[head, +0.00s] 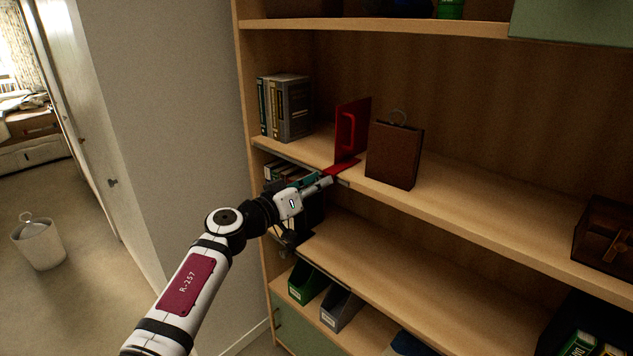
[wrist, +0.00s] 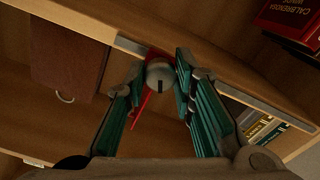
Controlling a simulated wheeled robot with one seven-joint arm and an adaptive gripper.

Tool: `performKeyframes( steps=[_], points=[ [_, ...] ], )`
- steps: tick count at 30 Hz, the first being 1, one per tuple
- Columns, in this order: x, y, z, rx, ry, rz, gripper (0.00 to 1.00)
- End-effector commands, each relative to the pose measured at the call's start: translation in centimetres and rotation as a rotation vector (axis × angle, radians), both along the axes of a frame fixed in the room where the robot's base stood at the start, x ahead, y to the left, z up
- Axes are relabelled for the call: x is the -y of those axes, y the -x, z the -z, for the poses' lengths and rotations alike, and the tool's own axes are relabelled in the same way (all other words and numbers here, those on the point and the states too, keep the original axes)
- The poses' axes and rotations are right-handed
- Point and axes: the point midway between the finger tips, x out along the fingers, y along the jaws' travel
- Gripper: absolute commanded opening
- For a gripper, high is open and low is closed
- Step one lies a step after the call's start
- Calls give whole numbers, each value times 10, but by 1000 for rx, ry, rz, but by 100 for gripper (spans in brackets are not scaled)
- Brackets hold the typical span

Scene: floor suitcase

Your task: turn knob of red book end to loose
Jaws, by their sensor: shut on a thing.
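The red book end (head: 350,130) stands upright on the middle shelf, its base reaching the shelf's front edge. Part of its red body shows behind the knob in the wrist view (wrist: 143,108). The round grey knob (wrist: 159,75), with a dark slot-like mark, sits at the shelf edge. My gripper (head: 326,183) is at the front edge below the book end. In the wrist view its teal fingers (wrist: 160,62) are on either side of the knob, shut on it.
A brown case (head: 394,154) with a ring on top stands right of the book end. Several books (head: 286,106) stand to its left.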

Motion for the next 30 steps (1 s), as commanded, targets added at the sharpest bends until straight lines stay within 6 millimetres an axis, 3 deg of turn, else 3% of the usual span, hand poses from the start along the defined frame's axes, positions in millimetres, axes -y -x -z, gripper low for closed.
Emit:
performKeyframes(
  steps=[30],
  points=[
    [-2,1,-1,-574,734,-4,0]
  ],
)
